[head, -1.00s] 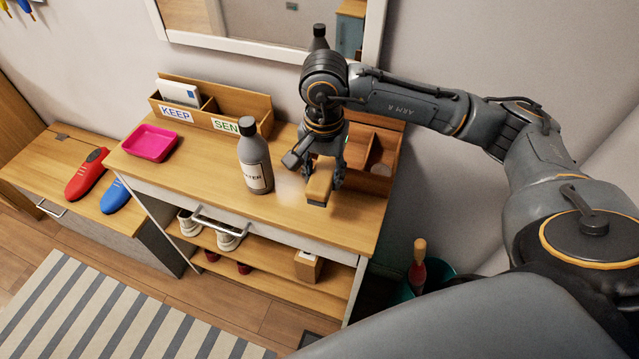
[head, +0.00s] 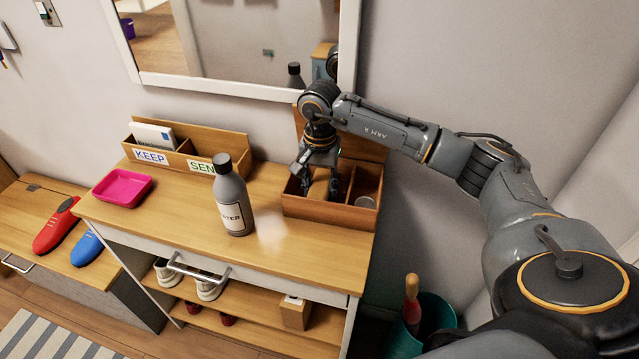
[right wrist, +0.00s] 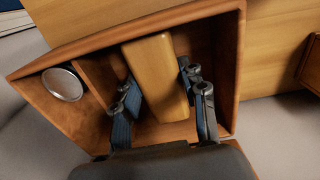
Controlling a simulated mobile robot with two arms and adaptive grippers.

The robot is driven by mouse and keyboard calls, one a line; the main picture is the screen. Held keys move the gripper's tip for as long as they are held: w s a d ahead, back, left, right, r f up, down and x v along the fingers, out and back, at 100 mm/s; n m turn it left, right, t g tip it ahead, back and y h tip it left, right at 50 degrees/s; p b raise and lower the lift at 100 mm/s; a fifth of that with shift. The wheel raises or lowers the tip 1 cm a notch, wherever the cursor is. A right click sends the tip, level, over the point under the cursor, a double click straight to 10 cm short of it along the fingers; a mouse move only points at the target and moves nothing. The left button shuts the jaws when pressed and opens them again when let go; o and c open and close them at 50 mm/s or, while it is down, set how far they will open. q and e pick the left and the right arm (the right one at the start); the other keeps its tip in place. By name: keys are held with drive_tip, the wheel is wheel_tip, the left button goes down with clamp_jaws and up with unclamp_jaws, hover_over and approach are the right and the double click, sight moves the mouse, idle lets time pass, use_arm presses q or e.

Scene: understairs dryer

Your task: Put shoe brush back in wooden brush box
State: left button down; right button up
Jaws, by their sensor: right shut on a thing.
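The wooden brush box (head: 322,212) stands open at the right back of the cabinet top, its lid raised against the wall. It has a larger left compartment and a smaller right one. My right gripper (head: 316,184) reaches down into the left compartment. It is shut on the wooden shoe brush (right wrist: 157,72), whose light brown back shows between the fingers in the right wrist view. The brush is inside the compartment's walls; whether it touches the floor of the box cannot be told. Its bristles are hidden. My left gripper is not in view.
A grey water bottle (head: 232,196) stands just left of the box. A round tin (right wrist: 63,84) lies in the smaller compartment. A letter organiser (head: 187,158) and pink tray (head: 122,188) are further left. A mirror (head: 230,45) hangs behind.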

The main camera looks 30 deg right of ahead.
sight(320, 186)
drive_tip(key=shift+f, duration=0.1)
drive_tip(key=shift+f, duration=0.15)
drive_tip(key=o, duration=1)
wheel_tip(320, 186, up, 14)
drive_tip(key=shift+f+b, duration=0.1)
drive_tip(key=shift+b, duration=0.45)
